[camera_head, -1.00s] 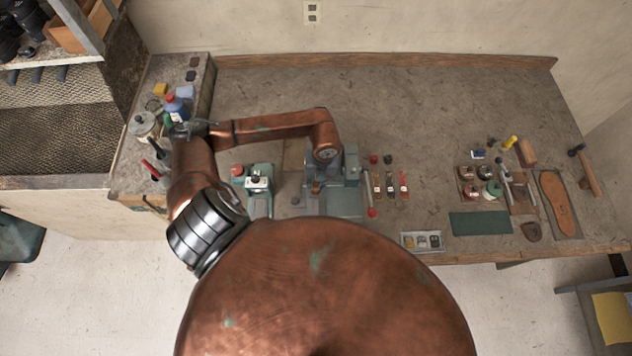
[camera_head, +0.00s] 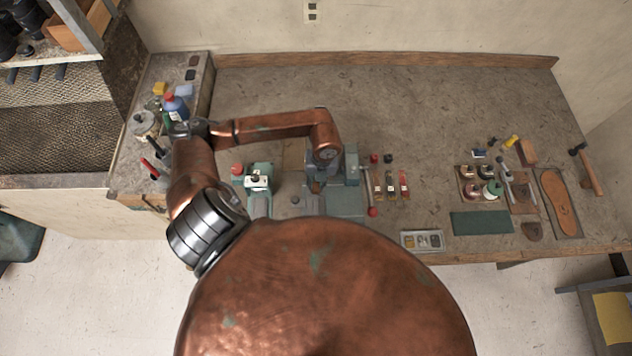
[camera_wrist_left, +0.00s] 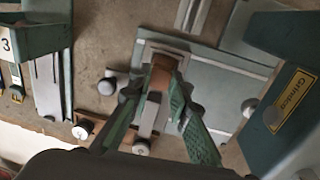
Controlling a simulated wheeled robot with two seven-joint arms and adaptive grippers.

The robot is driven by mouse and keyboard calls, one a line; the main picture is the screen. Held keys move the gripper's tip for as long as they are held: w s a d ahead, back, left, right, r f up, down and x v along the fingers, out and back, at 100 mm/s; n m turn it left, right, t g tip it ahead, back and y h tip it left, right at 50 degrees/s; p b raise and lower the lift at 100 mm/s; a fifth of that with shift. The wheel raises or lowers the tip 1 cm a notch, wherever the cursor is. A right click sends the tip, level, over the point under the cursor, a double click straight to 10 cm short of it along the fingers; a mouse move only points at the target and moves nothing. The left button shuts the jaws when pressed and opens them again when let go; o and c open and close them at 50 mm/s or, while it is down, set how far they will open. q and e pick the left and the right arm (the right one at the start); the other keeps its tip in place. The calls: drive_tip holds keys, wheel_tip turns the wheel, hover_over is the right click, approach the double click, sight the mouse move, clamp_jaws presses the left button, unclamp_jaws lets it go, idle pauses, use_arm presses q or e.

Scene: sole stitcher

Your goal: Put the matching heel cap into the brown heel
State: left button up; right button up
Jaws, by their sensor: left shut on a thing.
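The brown heel (camera_wrist_left: 162,72) appears as a small brown block at the pale metal frame in the left wrist view. A small brown shape that looks like it shows under my wrist in the head view (camera_head: 316,187). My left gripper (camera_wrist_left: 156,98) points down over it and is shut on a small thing. A grey piece shows between the fingers, but I cannot tell whether it is the held thing. Several heel caps lie in the small grey tray (camera_head: 404,248) at the bench's front edge. I cannot tell which one matches. My right gripper is not in view.
A green machine (camera_wrist_left: 255,50) with a yellow label stands close to the right of my left gripper in the wrist view. A green and white device (camera_head: 258,180) stands left of the work spot. The bench's back is clear.

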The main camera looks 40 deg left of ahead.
use_arm(q)
drive_tip(key=shift+s+f+b, duration=0.1)
drive_tip(key=shift+f+b, duration=0.2)
drive_tip(key=shift+f, duration=0.05)
idle(0.6)
drive_tip(key=o, duration=0.8)
drive_tip(key=shift+o, duration=0.2)
drive_tip(key=o, duration=0.3)
drive_tip(key=shift+r, duration=0.15)
